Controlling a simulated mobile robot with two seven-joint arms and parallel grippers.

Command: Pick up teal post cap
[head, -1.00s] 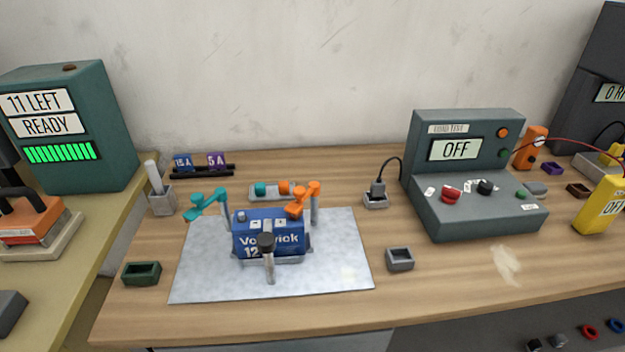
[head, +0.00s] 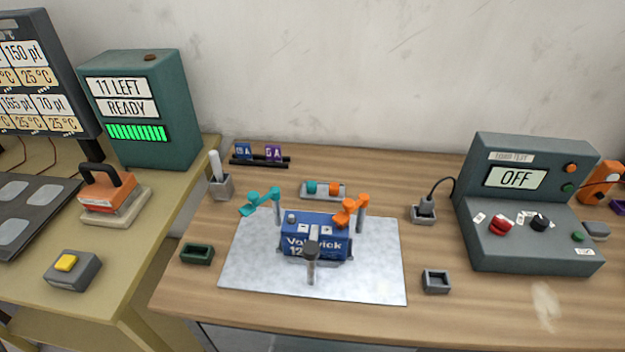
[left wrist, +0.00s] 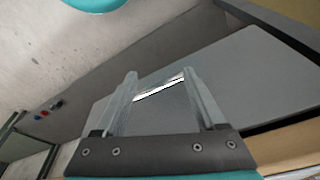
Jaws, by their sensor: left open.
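A small teal cap (head: 312,187) sits in a grey tray (head: 322,197) behind the blue battery, beside an orange cap (head: 335,188). A teal clamp arm (head: 262,199) on a post stands at the battery's left, and an orange one (head: 351,211) at its right. The blue battery (head: 316,237) rests on a pale mat (head: 256,283). My left gripper (left wrist: 159,75) shows only in the left wrist view, open with nothing between its fingers, away from the cap. My right gripper is not in view.
A grey tester (head: 530,255) reading OFF stands at right with a plug in a holder (head: 424,212). A green tray (head: 197,254) and a grey tray (head: 436,281) flank the mat. A brush holder (head: 221,186) and a fuse rack (head: 259,162) stand back left.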

